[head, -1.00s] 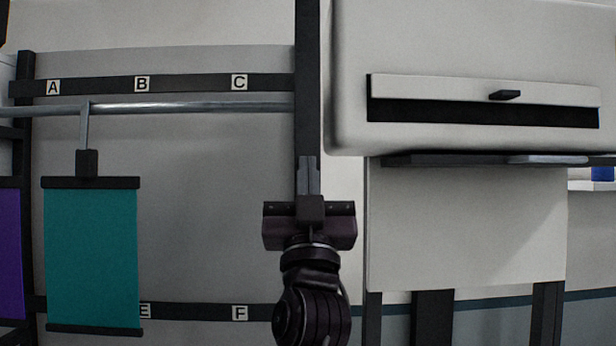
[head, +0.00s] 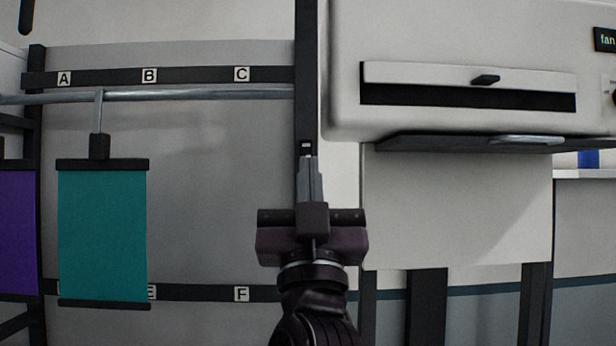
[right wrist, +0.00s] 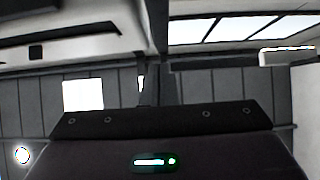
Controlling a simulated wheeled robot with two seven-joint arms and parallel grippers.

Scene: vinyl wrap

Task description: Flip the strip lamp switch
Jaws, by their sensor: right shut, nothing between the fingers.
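A small dark fitting with a pale mark (head: 306,146) sits on the black upright post (head: 306,60) in the head view. It may be the strip lamp switch, but it is too small to tell its position. My right gripper (head: 309,168) is shut and empty, pointing up in front of the post. Its fingertips appear just below the fitting. Whether they touch it cannot be told. In the right wrist view the gripper body fills the bottom and the fingertips are not clear. My left gripper is out of view.
A white machine (head: 460,40) with a slot and a dark handle (head: 485,79) stands right of the post. A teal sheet (head: 103,235) hangs from a metal rail (head: 200,94) at left, beside a purple one (head: 18,235). A lettered grey panel (head: 220,190) stands behind.

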